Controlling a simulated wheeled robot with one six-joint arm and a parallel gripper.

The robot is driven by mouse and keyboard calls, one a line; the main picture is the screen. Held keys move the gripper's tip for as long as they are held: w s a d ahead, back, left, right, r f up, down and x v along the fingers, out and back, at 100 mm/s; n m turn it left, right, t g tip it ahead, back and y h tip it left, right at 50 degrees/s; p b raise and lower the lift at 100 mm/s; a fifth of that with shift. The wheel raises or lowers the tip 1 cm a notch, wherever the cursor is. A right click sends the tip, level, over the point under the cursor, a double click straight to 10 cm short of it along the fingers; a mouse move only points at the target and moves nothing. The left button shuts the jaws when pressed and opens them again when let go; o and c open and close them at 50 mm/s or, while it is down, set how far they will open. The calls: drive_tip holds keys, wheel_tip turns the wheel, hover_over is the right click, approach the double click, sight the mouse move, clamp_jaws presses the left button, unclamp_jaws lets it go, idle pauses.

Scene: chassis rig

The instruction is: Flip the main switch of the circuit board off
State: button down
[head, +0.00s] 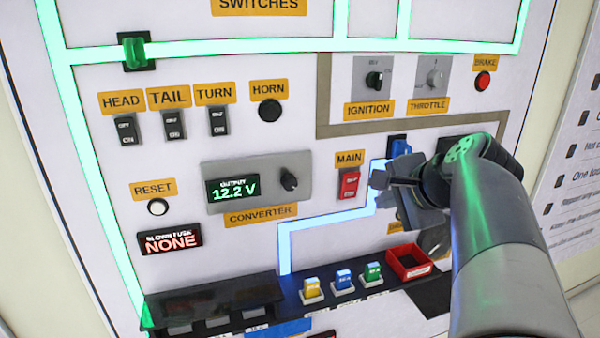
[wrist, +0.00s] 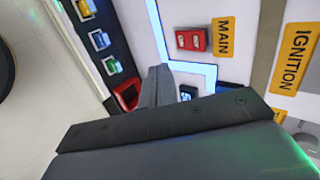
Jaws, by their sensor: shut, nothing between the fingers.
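The red MAIN switch (head: 349,184) sits on the white circuit board (head: 330,80), under its yellow MAIN label (head: 349,157). In the wrist view the red switch (wrist: 191,39) is unobstructed, beyond the fingers and toward the top. Its lettering is too small to read. My gripper (head: 383,178) is shut and empty, just right of the switch in the head view. A gap shows between the fingertips and the switch. In the wrist view my fingers (wrist: 157,88) point toward the board. A blue line (head: 325,218) glows below and right of the switch.
The converter (head: 258,185) reads 12.2 V, left of the switch. Below are a fuse shelf with yellow (head: 311,289), blue and green fuses and a red tray (head: 408,264). Ignition (head: 374,80) and throttle knobs are above.

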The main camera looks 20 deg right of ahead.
drive_tip(key=shift+w+d+r+m, duration=0.2)
drive_tip(key=shift+w+d+r, duration=0.1)
drive_tip(key=shift+d+r, duration=0.25)
drive_tip(key=shift+w+d+r+m, duration=0.2)
drive_tip(key=shift+w+d+r, duration=0.1)
drive_tip(key=shift+r, duration=0.35)
drive_tip(key=p, duration=0.1)
approach(352, 184)
drive_tip(key=x, duration=0.5)
drive_tip(key=shift+s+a+f, duration=0.15)
drive_tip(key=shift+s+f, duration=0.15)
drive_tip(key=shift+w, duration=0.55)
drive_tip(key=shift+r+p, duration=0.1)
drive_tip(key=shift+p, duration=0.2)
